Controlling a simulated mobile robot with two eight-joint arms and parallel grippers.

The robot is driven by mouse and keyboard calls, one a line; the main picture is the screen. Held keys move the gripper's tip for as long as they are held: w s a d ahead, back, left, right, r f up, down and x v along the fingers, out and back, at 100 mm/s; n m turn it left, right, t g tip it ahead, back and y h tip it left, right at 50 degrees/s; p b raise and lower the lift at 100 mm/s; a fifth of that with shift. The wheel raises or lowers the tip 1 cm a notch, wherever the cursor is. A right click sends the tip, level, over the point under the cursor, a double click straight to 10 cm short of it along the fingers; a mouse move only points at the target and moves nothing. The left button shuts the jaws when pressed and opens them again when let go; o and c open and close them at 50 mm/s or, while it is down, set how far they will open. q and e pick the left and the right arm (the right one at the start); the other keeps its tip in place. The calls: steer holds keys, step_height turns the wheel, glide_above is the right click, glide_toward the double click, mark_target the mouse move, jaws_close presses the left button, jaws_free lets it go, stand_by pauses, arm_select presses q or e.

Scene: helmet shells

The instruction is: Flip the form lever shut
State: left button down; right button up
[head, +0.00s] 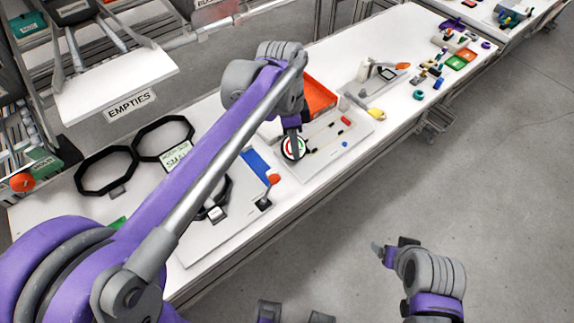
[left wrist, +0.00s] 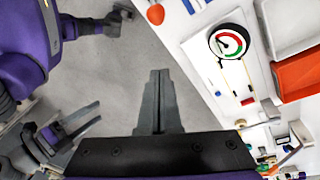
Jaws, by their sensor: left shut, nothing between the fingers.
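A lever with an orange-red knob (head: 273,179) stands tilted up from a black base at the front edge of a light board, beside a dark ring-shaped form partly hidden behind my left arm. The knob also shows at the top of the left wrist view (left wrist: 155,14). A second orange-handled lever (head: 402,66) lies low at a grey fixture farther along the bench. My left gripper (head: 292,125) is shut and empty, above the bench by the round gauge, right of the nearer lever. Its closed fingers show in the left wrist view (left wrist: 160,78). My right gripper (head: 380,248) is off the bench, over the floor.
The white gauge (head: 293,148) with red and green bands stands close to my left fingers. An orange-red tray (head: 319,97) is behind it. Black octagonal frames (head: 105,171) lie at the left. Small coloured parts crowd the bench's far end. The floor in front is clear.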

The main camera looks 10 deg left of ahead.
mark_target(269, 188)
arm_select(q)
step_height(269, 188, down, 9)
steer(key=s+a, duration=0.2)
stand_by(0.5)
steer(key=shift+s+a+r, duration=0.1)
steer(key=shift+a+r, duration=0.05)
steer(key=shift+s+a+r+t, duration=0.15)
steer(key=shift+s+t, duration=0.05)
steer(key=shift+t, duration=0.1)
